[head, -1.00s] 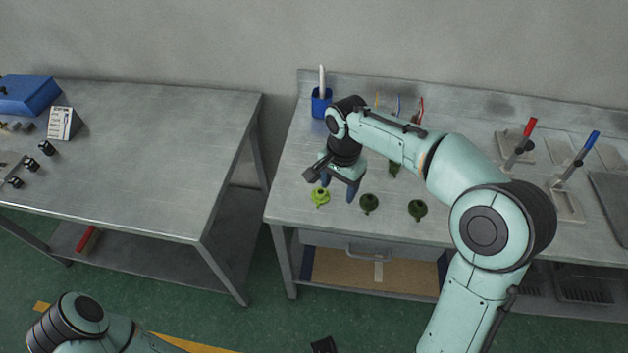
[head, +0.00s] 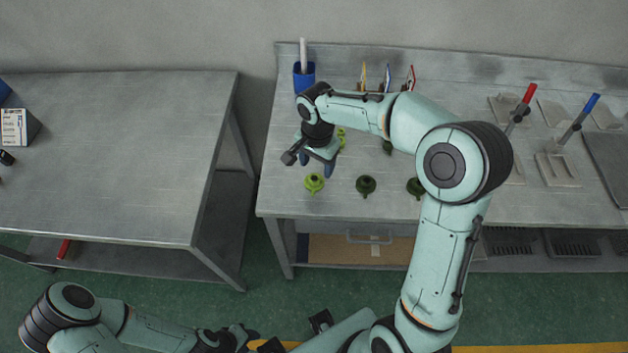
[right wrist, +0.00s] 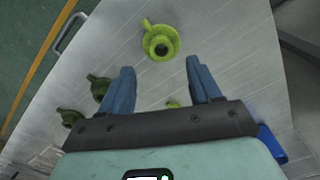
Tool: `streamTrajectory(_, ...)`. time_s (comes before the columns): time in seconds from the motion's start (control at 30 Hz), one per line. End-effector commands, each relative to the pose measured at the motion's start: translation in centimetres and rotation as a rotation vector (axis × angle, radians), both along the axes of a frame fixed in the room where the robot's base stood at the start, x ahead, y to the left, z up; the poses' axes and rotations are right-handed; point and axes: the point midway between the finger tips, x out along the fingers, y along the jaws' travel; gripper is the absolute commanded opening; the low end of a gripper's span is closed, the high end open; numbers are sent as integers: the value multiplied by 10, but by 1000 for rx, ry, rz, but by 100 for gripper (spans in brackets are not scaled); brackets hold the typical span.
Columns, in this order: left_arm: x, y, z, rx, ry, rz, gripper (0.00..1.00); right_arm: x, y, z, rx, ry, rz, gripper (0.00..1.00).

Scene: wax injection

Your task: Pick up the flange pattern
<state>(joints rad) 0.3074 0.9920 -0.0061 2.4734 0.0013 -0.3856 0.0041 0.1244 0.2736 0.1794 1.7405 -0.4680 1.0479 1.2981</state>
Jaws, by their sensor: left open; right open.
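A bright green flange pattern (head: 314,183) lies near the front left of the right-hand bench. It also shows in the right wrist view (right wrist: 160,42), just beyond the fingertips. My right gripper (head: 317,167) is open and empty, pointing down above the bench just behind this pattern. In the right wrist view its two blue fingers (right wrist: 160,66) stand apart. A second bright green pattern (head: 341,138) is partly hidden behind my right arm. Dark green patterns (head: 366,185) (head: 415,188) (head: 388,147) lie to the right. My left gripper (head: 240,338) is low at the bottom edge, its fingers unclear.
A blue cup (head: 304,78) with a white stick stands at the back left of the bench. Red-handled (head: 528,95) and blue-handled (head: 590,105) tools stand on the right. The left table (head: 120,150) is mostly bare, with a gap between the two.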

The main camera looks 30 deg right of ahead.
Motion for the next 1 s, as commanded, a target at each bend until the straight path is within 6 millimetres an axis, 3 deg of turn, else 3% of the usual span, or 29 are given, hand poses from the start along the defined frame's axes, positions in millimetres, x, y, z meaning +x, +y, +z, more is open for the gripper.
streamTrajectory(0.33, 1, 0, 1, 0, -1, -1, 43, -1, 8, -46, 1, 3, 1, 63)
streamTrajectory(0.63, 1, 0, 1, 0, -1, -1, 43, -1, 8, -50, 1, 0, 1, 63)
streamTrajectory(0.8, 1, 0, 1, 0, -1, 0, 43, -1, 8, -50, 1, 0, 1, 8)
streamTrajectory(0.83, 1, 0, 1, 0, -1, 0, 43, -1, 8, -50, 1, 0, 1, 3)
streamTrajectory(1.0, 1, 0, 1, 0, -1, 0, 43, -1, 8, -50, 1, 0, 0, 3)
